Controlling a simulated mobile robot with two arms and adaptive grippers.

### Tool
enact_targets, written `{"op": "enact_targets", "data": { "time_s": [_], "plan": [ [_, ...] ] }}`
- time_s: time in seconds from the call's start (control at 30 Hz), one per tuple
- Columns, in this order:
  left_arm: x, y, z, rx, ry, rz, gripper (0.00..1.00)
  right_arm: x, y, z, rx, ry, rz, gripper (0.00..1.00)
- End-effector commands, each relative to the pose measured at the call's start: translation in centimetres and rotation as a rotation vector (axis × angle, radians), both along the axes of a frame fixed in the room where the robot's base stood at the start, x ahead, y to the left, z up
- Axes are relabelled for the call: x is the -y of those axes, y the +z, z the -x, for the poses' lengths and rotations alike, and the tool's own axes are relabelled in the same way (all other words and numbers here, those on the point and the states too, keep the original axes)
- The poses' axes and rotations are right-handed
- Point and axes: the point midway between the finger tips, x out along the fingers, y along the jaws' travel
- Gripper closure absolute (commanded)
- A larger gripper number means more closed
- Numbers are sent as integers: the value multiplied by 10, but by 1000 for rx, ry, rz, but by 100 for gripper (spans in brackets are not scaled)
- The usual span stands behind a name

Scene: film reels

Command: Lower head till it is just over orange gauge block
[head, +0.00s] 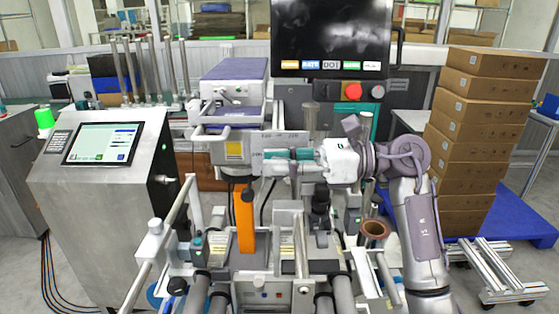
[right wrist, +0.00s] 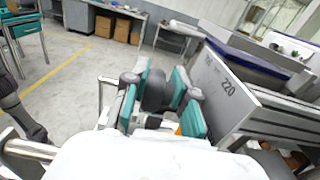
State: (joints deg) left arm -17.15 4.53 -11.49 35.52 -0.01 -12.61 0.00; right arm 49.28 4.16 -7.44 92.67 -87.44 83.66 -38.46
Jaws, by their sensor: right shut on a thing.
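The orange gauge block (head: 244,218) stands upright on the machine bed at the centre of the head view. The white head (head: 212,140), with a yellow label, is above it. Dark parts under the head come down close to the block's top; I cannot tell whether they touch. My right gripper (head: 290,156) is at the right of the head, in front of the scale plate. In the right wrist view, its teal fingers (right wrist: 160,100) are closed around a dark knob (right wrist: 154,88). A sliver of orange shows beneath. My left gripper is not in view.
A scale plate marked 220 (right wrist: 222,88) is close beside the right fingers. A touchscreen console (head: 102,144) stands left. Stacked cartons (head: 480,130) on a blue pallet stand right. Rails and rollers fill the front of the machine.

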Motion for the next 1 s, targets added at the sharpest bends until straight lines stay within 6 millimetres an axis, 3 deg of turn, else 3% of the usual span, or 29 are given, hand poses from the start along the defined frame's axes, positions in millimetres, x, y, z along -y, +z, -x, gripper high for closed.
{"op": "enact_targets", "data": {
  "time_s": [0.6, 1.0],
  "plan": [
    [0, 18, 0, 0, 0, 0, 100, -5, 1, 2, -1, 11, 417, 100],
    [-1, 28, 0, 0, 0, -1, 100, -7, 0, 3, 1, 12, 572, 100]
  ]
}}
